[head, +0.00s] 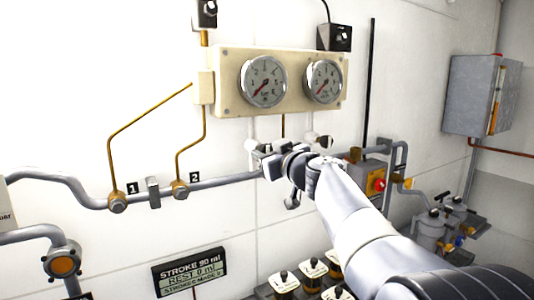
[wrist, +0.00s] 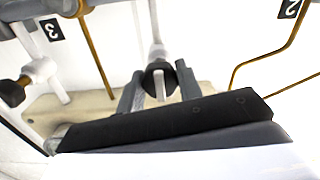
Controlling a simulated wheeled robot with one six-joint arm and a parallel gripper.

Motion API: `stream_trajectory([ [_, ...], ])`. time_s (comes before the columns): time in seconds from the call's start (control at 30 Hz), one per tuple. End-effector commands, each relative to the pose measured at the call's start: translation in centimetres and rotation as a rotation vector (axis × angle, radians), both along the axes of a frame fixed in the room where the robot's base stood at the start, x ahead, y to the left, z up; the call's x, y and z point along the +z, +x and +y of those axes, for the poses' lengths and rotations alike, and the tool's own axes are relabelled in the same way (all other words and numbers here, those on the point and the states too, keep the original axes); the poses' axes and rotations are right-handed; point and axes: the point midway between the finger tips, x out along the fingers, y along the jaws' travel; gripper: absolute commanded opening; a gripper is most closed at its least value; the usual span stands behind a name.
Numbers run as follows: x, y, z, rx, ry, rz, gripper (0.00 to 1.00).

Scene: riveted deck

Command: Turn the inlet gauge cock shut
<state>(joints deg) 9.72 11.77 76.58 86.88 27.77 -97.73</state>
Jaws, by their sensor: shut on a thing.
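Two gauge cocks hang on white stems below the gauge panel. The left cock (head: 252,145) is under the left gauge (head: 264,81). My gripper (head: 264,158) is at this cock, and my arm reaches in from the lower right. In the wrist view my gripper (wrist: 159,88) has one finger on each side of the cock's handle (wrist: 160,84), a pale bar on a dark round body. The fingers are shut on it. The right cock (head: 323,142) is under the right gauge (head: 323,81); it also shows at the left of the wrist view (wrist: 14,92). Which gauge is marked inlet is not legible.
A grey pipe (head: 80,190) with tags 1 and 2 runs along the wall behind my gripper. Thin brass lines rise from it. A box with a red knob (head: 378,184) stands right of my arm. Several pale-topped items (head: 312,268) stand below. A grey cabinet (head: 482,95) hangs at right.

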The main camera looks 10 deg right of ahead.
Motion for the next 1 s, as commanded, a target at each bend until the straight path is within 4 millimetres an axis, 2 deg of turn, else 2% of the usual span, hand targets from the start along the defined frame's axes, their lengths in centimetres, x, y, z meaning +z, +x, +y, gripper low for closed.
stream_trajectory([
  [0.37, -0.23, -0.02, -0.01, -0.001, 0.095, 0.029, 0.11],
  [1.0, -0.18, -0.01, 0.01, 0.000, 0.634, 0.205, 0.11],
])
